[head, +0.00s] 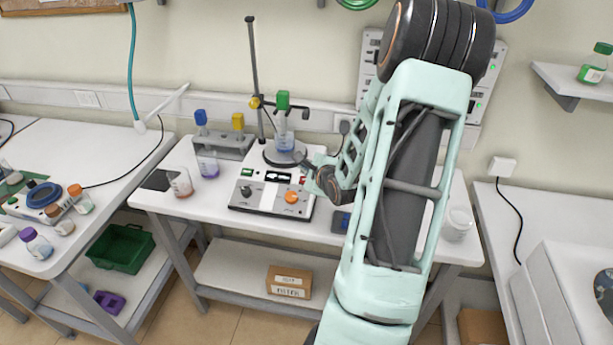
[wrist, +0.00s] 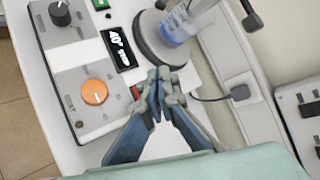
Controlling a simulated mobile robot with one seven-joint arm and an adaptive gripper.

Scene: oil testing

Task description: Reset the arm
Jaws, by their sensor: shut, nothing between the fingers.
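My arm stretches across the right half of the head view, over the middle table. My gripper (head: 304,167) is at the right of the hotplate stirrer (head: 262,203), near its round plate. In the wrist view my gripper (wrist: 160,80) is shut and its fingertips meet with nothing between them. The stirrer (wrist: 75,50) shows there with an orange knob (wrist: 94,92), a black knob and a lit display. A beaker with blue liquid (wrist: 180,25) stands on the round plate (wrist: 155,45) beyond the fingertips. I cannot tell whether the fingertips touch the stirrer.
A stand rod (head: 255,75) rises behind the stirrer. A flask (head: 181,182), a purple-liquid beaker (head: 208,162) and a rack (head: 225,148) stand to its left. A glass beaker (head: 458,223) stands right of my arm. A side table (head: 60,150) holds several bottles.

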